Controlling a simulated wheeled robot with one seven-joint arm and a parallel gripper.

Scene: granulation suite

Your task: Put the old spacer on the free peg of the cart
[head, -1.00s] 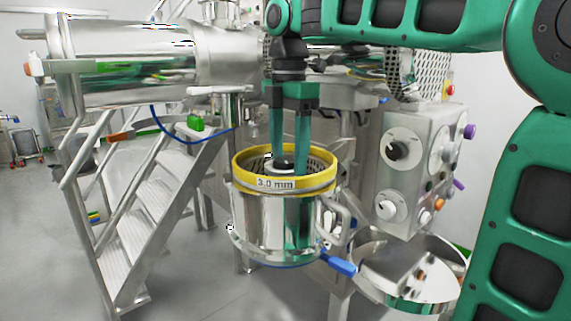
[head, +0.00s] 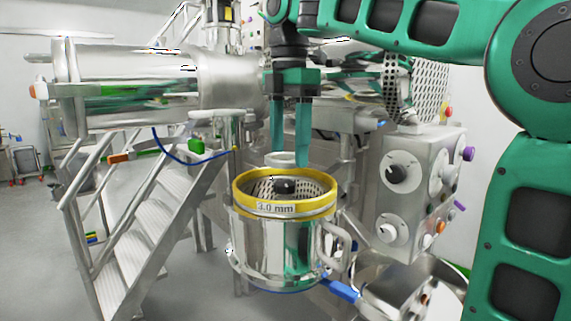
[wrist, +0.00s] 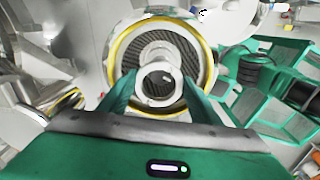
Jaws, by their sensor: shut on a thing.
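The spacer is a pale grey ring (head: 282,158). My gripper (head: 289,160) is shut on it, with one finger on each side, and holds it above the open top of the round steel housing (head: 262,245). In the wrist view the spacer (wrist: 146,91) shows between the fingertips, and the dark middle of the housing shows through its hole. The housing has a yellow rim (head: 262,209) labelled 3.0 mm, a perforated screen (head: 257,190) inside and a dark hub (head: 285,186) at its centre. I cannot make out the cart or its free peg in either view.
A grey control box (head: 415,190) with knobs stands right of the housing. A round steel pan (head: 440,270) lies low at the right. Steel steps (head: 140,220) stand at the left. A blue-gripped handle (head: 341,290) sticks out low at the housing's right.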

